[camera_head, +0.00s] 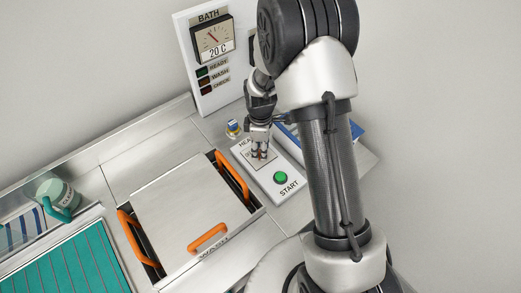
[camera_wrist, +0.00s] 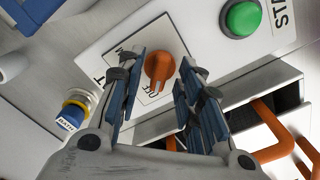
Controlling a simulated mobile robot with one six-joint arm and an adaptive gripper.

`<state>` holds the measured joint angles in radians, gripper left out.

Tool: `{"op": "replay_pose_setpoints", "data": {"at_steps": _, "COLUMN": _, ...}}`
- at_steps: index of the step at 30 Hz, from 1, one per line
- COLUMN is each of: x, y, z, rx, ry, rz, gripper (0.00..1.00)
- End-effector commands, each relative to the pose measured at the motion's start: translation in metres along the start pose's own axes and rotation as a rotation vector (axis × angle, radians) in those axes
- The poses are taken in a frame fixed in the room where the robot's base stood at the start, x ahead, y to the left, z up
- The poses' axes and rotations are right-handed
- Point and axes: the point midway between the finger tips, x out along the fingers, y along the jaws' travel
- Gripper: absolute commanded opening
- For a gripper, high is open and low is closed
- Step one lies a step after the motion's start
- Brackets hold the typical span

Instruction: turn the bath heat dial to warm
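The orange heat dial (camera_wrist: 160,66) sits on a white control panel (camera_wrist: 112,42). In the wrist view its narrow end lies near letters that seem to read OFF. My gripper (camera_wrist: 158,80) is open, with one finger on each side of the dial and visible gaps between. I cannot tell its height over the panel. In the head view my gripper (camera_head: 259,152) is over the HEAT end of the panel (camera_head: 262,192) and hides the dial. The BATH display (camera_head: 213,42) reads 20 C.
A green START button (camera_head: 280,177) is on the same panel. A blue-and-white capped item (camera_head: 233,128) stands close to the panel's left. A lidded bath (camera_head: 185,210) with orange handles (camera_head: 233,176) lies to the left.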

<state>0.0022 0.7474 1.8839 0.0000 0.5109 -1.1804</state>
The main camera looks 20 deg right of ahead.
Motion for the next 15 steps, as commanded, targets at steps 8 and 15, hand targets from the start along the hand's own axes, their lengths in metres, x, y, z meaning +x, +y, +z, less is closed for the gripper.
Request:
{"op": "replay_pose_setpoints", "data": {"at_steps": 8, "x": 0.0035, "y": 0.0003, "z": -0.0001, "rx": 0.0, "ry": 0.0, "rz": 0.001, "gripper": 0.33}}
{"op": "replay_pose_setpoints", "data": {"at_steps": 15, "x": 0.0033, "y": 0.0002, "z": -0.0001, "rx": 0.0, "ry": 0.0, "rz": 0.001, "gripper": 0.21}}
